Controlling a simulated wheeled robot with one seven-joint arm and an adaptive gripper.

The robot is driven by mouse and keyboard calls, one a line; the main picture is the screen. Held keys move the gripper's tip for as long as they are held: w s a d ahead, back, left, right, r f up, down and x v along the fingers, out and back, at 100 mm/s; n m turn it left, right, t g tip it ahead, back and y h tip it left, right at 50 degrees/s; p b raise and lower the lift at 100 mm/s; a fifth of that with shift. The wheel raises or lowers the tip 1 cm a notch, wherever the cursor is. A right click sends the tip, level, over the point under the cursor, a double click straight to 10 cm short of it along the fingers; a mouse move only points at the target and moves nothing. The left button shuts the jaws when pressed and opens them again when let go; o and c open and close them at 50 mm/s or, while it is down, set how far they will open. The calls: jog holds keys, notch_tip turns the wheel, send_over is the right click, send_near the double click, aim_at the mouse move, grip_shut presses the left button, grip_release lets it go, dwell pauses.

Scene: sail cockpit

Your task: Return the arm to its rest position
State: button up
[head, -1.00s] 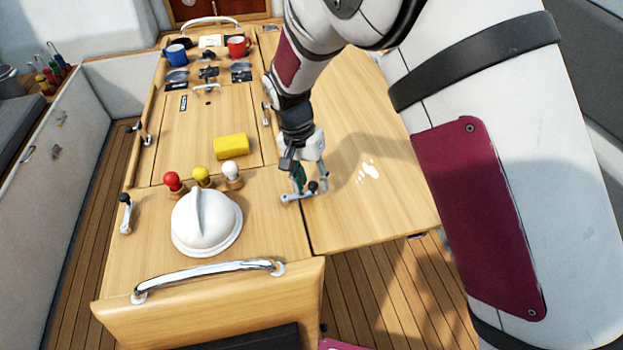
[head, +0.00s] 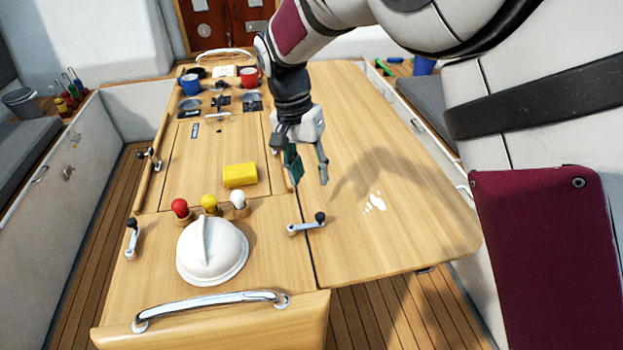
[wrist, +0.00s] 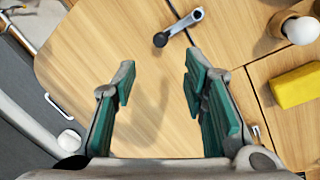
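My gripper (head: 308,172) hangs above the wooden table (head: 350,235), near the seam between its middle part and right leaf. Its two green-padded fingers are apart with nothing between them, as the wrist view (wrist: 162,98) also shows. A small metal crank handle with a black knob (head: 307,224) lies on the table just in front of and below the gripper, apart from it. The crank also shows in the wrist view (wrist: 180,27), beyond the fingertips. My arm reaches in from the upper right.
A yellow block (head: 240,175), red (head: 180,208), yellow (head: 209,204) and white (head: 239,199) knobs, and a white dome (head: 212,250) stand left of the gripper. Blue (head: 190,84) and red (head: 250,77) mugs stand farther back. The right leaf is clear except for a white mark (head: 375,202).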

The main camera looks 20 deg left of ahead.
dwell(0.4)
jog(key=s+d+r+t+y, duration=0.2)
jog(key=d+r, duration=1.2)
jog(key=d, duration=0.5)
jog(key=s+d+r+n+t+b, duration=0.1)
jog(key=s+d+t, duration=0.2)
jog(key=s+d, duration=1.2)
jog(key=shift+s+d+r+t, duration=0.2)
jog(key=shift+s+r+t, duration=0.05)
jog(key=shift+r+t, duration=0.15)
